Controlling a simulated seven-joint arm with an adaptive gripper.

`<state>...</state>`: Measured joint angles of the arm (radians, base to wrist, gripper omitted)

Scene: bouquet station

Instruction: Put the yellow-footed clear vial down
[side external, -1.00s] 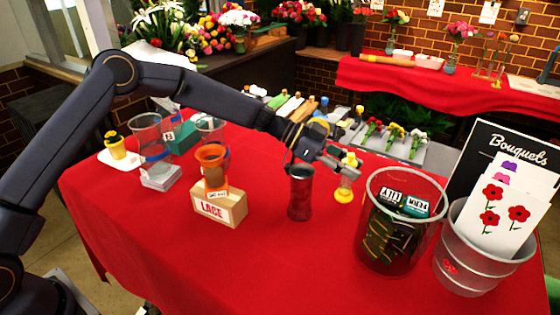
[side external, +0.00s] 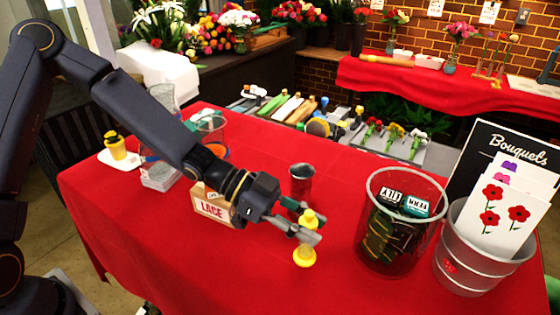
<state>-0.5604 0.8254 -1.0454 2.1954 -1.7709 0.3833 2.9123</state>
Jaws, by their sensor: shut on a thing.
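My gripper (side external: 312,226) is shut on the yellow-footed clear vial (side external: 304,257), in front of the dark red cup. The vial's yellow foot shows below the fingers and a yellow top shows above them; the fingers hide much of its clear middle. The vial is close to upright. I cannot tell whether its foot touches the red cloth (side external: 270,275).
The dark red cup (side external: 300,186) stands just behind my gripper. The LACE box (side external: 211,207) is to the left, partly behind my arm. A large clear bucket (side external: 377,262) with LILY and FERN labels stands to the right. The front cloth is clear.

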